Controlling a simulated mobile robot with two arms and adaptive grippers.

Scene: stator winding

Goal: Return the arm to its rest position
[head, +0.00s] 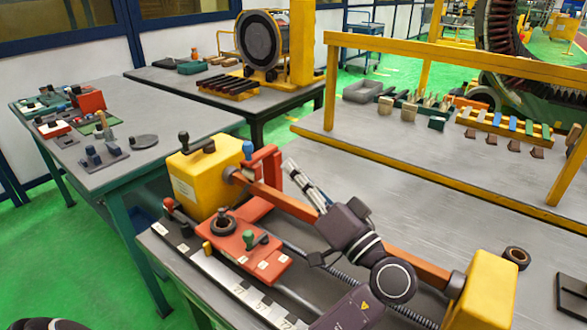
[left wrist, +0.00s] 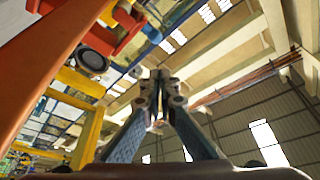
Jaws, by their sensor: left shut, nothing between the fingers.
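My left gripper (head: 289,165) is raised above the winding machine, beside its orange crossbar. Its two slim fingers point up and to the left, are shut, and hold nothing. In the left wrist view the fingers (left wrist: 156,78) meet at their tips against the ceiling. The dark arm behind it hides part of the crossbar and the long screw. My right gripper is not in view.
The machine has a yellow end block (head: 200,175), an orange crossbar (head: 290,203) and a red carriage plate (head: 243,250). A yellow frame (head: 430,50) stands over the right table. A side table (head: 185,125) with small tools is at the left.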

